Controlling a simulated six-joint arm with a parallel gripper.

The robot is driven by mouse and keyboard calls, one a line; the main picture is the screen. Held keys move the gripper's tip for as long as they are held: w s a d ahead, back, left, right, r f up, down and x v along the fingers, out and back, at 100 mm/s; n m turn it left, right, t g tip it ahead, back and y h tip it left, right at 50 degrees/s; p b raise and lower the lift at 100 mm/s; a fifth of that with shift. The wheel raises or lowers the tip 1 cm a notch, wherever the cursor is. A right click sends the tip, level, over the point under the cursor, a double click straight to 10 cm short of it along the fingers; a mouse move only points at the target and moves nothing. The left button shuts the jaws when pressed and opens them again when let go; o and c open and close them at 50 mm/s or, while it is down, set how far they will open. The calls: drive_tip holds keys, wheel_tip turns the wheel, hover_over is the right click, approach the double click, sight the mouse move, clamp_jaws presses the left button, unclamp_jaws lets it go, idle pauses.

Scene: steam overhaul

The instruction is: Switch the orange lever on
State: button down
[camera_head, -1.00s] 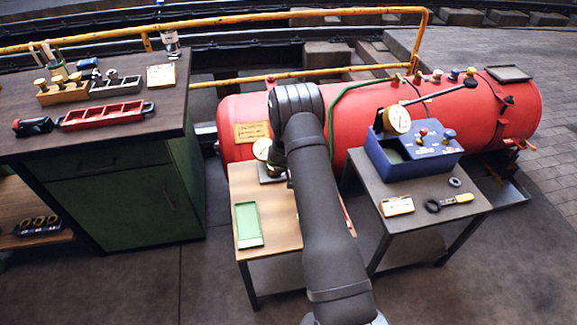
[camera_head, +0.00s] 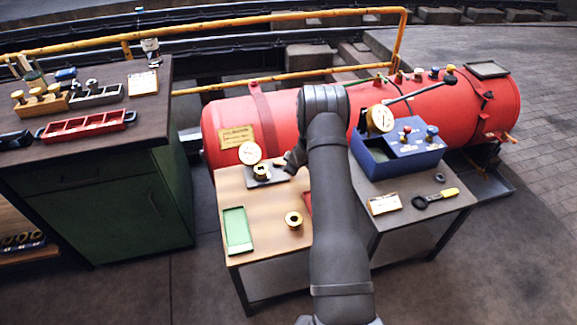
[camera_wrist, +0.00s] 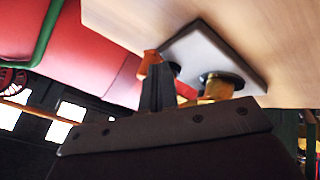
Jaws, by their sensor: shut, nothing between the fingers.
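An orange piece (camera_wrist: 148,62), which looks like the lever, shows in the wrist view beside a grey plate, right at my fingertips. I cannot tell whether the fingers touch it or which position it is in. My gripper (camera_wrist: 158,72) is shut and empty, with its fingers pointing at the plate's edge. In the head view my gripper (camera_head: 293,161) is just right of the small plate (camera_head: 272,179) with a brass fitting (camera_head: 262,171) and a dial gauge (camera_head: 250,153). The lever cannot be made out there.
The plate sits on a wooden-topped table (camera_head: 262,252) with a green tray (camera_head: 237,230) and a brass ring (camera_head: 294,220). A blue box (camera_head: 412,160) with a gauge stands on the grey table at right. The red boiler (camera_head: 225,118) lies behind. A workbench (camera_head: 110,150) stands left.

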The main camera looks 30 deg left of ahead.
drive_tip(key=shift+w+n+g, duration=0.2)
drive_tip(key=shift+n+g, duration=0.1)
drive_tip(key=shift+n, duration=0.2)
drive_tip(key=shift+d+r, duration=0.1)
drive_tip(key=v, duration=0.9)
drive_tip(key=shift+d+r, duration=0.2)
drive_tip(key=shift+d, duration=0.25)
drive_tip(key=shift+w+f, duration=0.1)
drive_tip(key=shift+f, duration=0.05)
